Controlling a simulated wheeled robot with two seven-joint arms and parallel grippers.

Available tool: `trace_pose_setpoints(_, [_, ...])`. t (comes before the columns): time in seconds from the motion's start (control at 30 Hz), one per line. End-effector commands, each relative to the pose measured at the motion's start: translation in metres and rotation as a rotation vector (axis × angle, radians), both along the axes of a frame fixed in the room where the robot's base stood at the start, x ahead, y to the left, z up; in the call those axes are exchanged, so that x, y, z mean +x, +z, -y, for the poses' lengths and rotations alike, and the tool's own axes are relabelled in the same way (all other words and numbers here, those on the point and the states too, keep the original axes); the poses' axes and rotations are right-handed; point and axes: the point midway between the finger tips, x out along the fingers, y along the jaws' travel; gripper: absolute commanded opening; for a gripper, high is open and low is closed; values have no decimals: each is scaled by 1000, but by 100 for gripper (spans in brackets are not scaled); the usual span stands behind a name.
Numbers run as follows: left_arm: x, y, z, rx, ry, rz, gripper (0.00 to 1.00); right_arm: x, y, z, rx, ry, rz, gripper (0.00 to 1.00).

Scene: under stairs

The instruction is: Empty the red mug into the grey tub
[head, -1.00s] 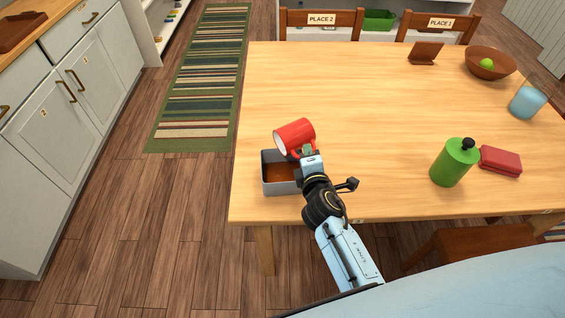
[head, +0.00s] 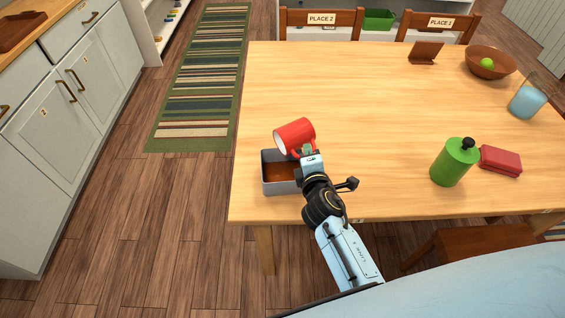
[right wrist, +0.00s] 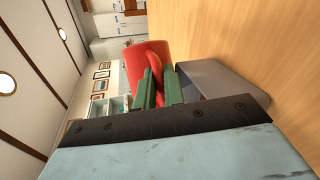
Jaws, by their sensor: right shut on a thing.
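The red mug (head: 294,135) is tilted with its mouth toward the lower left, above the back of the grey tub. The grey tub (head: 279,187) stands on the table near its left front corner, with brown contents (head: 280,172) inside. My right gripper (head: 307,151) is shut on the mug's handle side, just above the tub's right part. In the right wrist view the red mug (right wrist: 150,58) is between the green fingers (right wrist: 160,88), and the grey tub (right wrist: 215,80) is at the right. The mug's inside is mostly hidden. My left gripper is not in view.
On the wooden table (head: 350,120) are a green bottle (head: 454,164), a red box (head: 500,160), a blue glass (head: 527,102), a brown bowl (head: 490,64) with a green fruit, and a small brown stand (head: 425,53). The table's middle is clear. Chairs stand behind it.

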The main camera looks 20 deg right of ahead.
Motion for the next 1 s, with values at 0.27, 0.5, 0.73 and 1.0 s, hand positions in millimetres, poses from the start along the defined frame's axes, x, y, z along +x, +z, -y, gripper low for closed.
trace_pose_setpoints(0.27, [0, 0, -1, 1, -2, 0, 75, 0, 0, 0, -1, 0, 1, 0])
trace_pose_setpoints(0.5, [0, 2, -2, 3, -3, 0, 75, 0, 2, 0, -1, 0, 1, 0])
trace_pose_setpoints(0.73, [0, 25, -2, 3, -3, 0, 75, 0, 26, 0, 0, 0, 2, 0])
trace_pose_setpoints(1.0, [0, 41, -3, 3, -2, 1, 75, 0, 43, 0, 0, 1, 3, 0])
